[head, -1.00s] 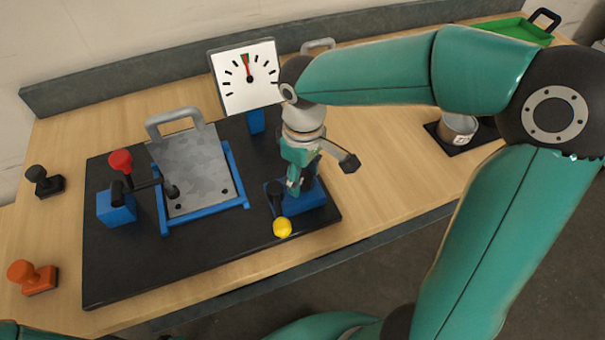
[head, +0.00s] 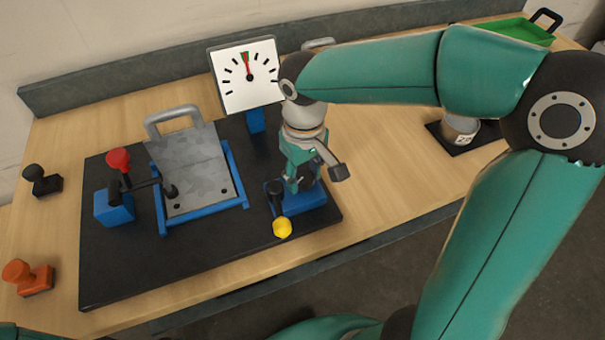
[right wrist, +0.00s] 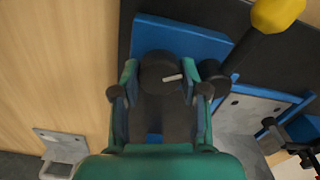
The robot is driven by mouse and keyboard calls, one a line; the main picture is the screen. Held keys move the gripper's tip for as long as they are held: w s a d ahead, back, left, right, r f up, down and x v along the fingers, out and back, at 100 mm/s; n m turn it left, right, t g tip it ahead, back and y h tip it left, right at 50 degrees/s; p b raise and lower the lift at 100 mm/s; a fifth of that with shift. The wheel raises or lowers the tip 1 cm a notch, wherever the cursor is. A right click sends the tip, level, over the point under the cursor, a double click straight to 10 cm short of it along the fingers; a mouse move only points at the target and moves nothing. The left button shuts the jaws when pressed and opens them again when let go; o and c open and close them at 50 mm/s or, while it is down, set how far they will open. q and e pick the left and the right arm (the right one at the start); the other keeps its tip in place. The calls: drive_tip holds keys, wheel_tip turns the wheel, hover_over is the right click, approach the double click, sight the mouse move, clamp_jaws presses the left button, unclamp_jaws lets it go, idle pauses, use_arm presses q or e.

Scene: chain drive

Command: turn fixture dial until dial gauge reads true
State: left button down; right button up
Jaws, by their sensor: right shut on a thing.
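The dial gauge (head: 246,76) stands upright on a blue post at the back of the black board. Its white face has black ticks and a small green mark near the top. The red needle points nearly straight up, at or very close to the green mark. My right gripper (head: 292,187) reaches down to the blue block (head: 312,199) at the board's right end. In the right wrist view its fingers (right wrist: 160,98) are shut on the dark round fixture dial (right wrist: 158,72), which bears a white line. The dial is mostly hidden in the head view. My left gripper is out of view.
A yellow-tipped lever (head: 282,228) stands close beside my right gripper. A metal plate (head: 190,170) with a handle lies in a blue frame, beside a red-knobbed clamp (head: 118,160). Black (head: 42,180) and orange (head: 28,277) stamps stand at left, a can (head: 460,128) at right.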

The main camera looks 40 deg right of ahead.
sight(303, 176)
drive_tip(key=o, duration=1.1)
drive_tip(key=shift+o, duration=0.2)
drive_tip(key=shift+r, duration=0.2)
drive_tip(key=shift+r, duration=3.8)
drive_tip(key=shift+w, duration=0.1)
